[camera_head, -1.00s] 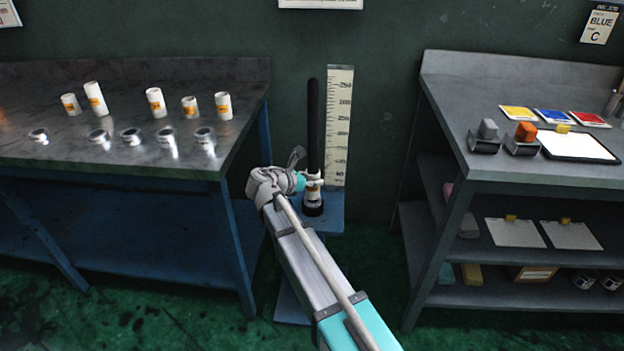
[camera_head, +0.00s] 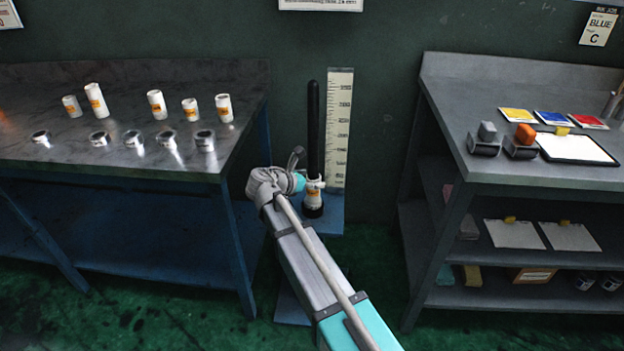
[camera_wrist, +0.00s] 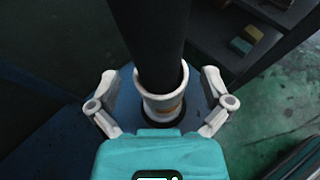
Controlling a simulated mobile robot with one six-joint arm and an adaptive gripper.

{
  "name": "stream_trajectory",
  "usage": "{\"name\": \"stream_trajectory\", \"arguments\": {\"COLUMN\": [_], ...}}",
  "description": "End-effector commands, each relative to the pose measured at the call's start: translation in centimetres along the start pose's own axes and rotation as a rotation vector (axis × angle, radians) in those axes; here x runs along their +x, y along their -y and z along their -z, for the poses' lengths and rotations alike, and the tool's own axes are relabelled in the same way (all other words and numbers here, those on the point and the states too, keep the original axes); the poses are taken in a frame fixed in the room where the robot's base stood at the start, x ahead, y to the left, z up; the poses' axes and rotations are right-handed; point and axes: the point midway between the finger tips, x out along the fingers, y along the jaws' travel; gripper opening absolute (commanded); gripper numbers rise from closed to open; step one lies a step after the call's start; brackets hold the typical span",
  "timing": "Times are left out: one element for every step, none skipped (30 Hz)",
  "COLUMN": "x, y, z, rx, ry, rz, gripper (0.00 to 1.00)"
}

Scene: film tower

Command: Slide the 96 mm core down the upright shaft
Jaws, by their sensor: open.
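The upright shaft (camera_head: 313,125) is a black rod standing on a blue stand in front of the wall. A white core with an orange label (camera_head: 313,195) is around the shaft near its bottom, above a dark base. In the wrist view the white core (camera_wrist: 163,103) rings the black shaft (camera_wrist: 155,40). My gripper (camera_wrist: 161,104) is open, with one finger on each side of the core and a visible gap to both. In the head view my gripper (camera_head: 308,182) is at the shaft's lower part and partly hides the core. I cannot read the core's size.
The left bench (camera_head: 60,150) holds several white cores and several metal rings. The right bench (camera_head: 540,172) holds coloured cards, stamps and a white pad, with sheets on the shelf below.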

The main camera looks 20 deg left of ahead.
Motion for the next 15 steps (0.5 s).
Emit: {"name": "stream_trajectory", "arguments": {"x": [-0.2, -0.3, -0.4, -0.5, -0.6, -0.7, -0.8, -0.9, -1.0, -1.1, -1.2, -1.3, -1.4, -1.5, -1.6], "y": [0.0, 0.0, 0.0, 0.0, 0.0, 0.0, 0.0, 0.0, 0.0, 0.0, 0.0, 0.0, 0.0, 0.0, 0.0], "z": [-0.5, -0.7, -1.0, -1.2, -1.4, -1.7, -2.0, -2.2, -2.5, -2.8, -3.0, -3.3, -3.5, -3.8, -4.1], "rx": [0.0, 0.0, 0.0, 0.0, 0.0, 0.0, 0.0, 0.0, 0.0, 0.0, 0.0, 0.0, 0.0, 0.0, 0.0], "ry": [0.0, 0.0, 0.0, 0.0, 0.0, 0.0, 0.0, 0.0, 0.0, 0.0, 0.0, 0.0, 0.0, 0.0, 0.0], "rz": [0.0, 0.0, 0.0, 0.0, 0.0, 0.0, 0.0, 0.0, 0.0, 0.0, 0.0, 0.0, 0.0, 0.0, 0.0], "gripper": [1.0, 1.0, 1.0, 1.0, 1.0, 1.0, 1.0, 1.0, 1.0, 1.0, 1.0, 1.0, 1.0, 1.0, 1.0]}}
